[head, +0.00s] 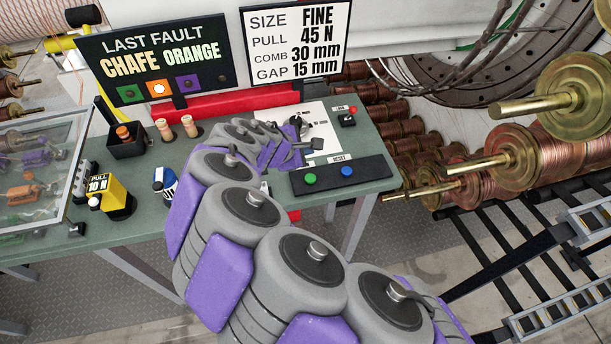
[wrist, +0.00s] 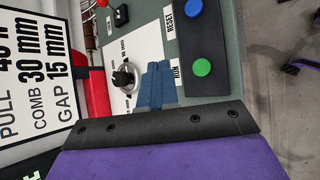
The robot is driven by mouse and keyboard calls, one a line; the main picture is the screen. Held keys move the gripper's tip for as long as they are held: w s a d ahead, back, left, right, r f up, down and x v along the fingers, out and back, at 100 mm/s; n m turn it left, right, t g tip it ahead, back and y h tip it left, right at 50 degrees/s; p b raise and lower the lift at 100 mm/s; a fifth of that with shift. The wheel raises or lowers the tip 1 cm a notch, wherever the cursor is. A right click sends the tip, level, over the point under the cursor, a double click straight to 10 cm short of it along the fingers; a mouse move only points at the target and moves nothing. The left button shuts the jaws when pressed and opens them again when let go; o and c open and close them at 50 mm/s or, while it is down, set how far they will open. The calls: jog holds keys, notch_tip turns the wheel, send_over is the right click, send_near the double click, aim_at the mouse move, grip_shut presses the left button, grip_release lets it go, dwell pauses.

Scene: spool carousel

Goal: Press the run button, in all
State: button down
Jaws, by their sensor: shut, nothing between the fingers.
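The black button panel (head: 372,178) lies on the right end of the green bench, with a green button (head: 310,179) and a blue button (head: 347,171). In the wrist view the green button (wrist: 202,67) is beside the label RUN, and the blue button (wrist: 192,7) is beside RESET. My gripper (head: 316,145) is above the bench just behind the panel in the head view. In the wrist view its blue fingers (wrist: 158,84) are together and empty, between the rotary knob (wrist: 123,78) and the green button, not over the button.
A red-and-black switch (head: 347,118) stands behind the panel. Signboards (head: 155,62) line the back of the bench. Copper spools (head: 520,150) are at the right.

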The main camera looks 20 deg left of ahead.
jog(key=d, duration=0.2)
jog(key=b, duration=0.5)
send_over(309, 180)
jog(key=a, duration=0.1)
notch_tip(309, 180, down, 7)
jog(key=shift+r, duration=0.15)
jog(key=shift+d+f, duration=0.4)
jog(key=shift+f, duration=0.2)
jog(key=shift+d+f, duration=0.2)
jog(key=shift+d, duration=0.15)
jog(key=shift+a+f, duration=0.15)
jog(key=shift+a, duration=0.5)
jog(key=shift+d, duration=0.55)
jog(key=shift+a, duration=0.1)
jog(key=shift+a, duration=0.1)
